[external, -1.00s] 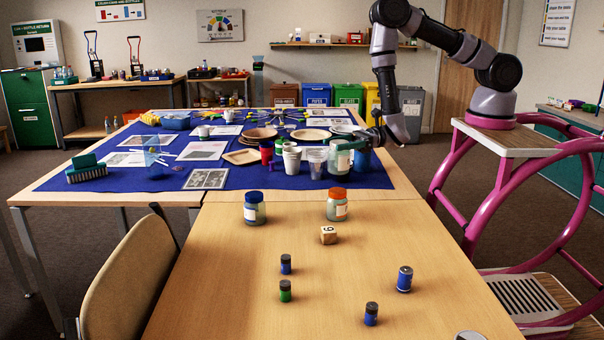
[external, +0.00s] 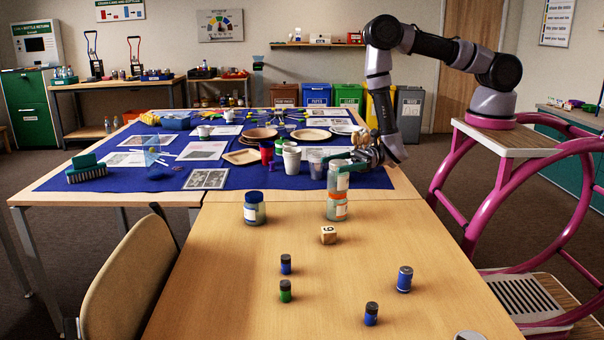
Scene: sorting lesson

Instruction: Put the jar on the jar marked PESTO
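A pale jar (external: 338,181) with a white label is upright directly above a similar jar with an orange lid (external: 337,209). Its bottom appears to meet the orange lid, but I cannot tell whether it fully rests there. My gripper (external: 348,163) is at the upper part of the upper jar, reaching in from the right, and looks shut on it. The finger gap is too small to see clearly. A jar with a blue lid (external: 254,210) stands apart to the left. The label writing on the jars is too small to read, so I cannot tell which says PESTO.
A wooden cube (external: 328,235) lies just in front of the stacked jars. White cups (external: 291,160) and plates crowd the blue cloth (external: 120,180) behind.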

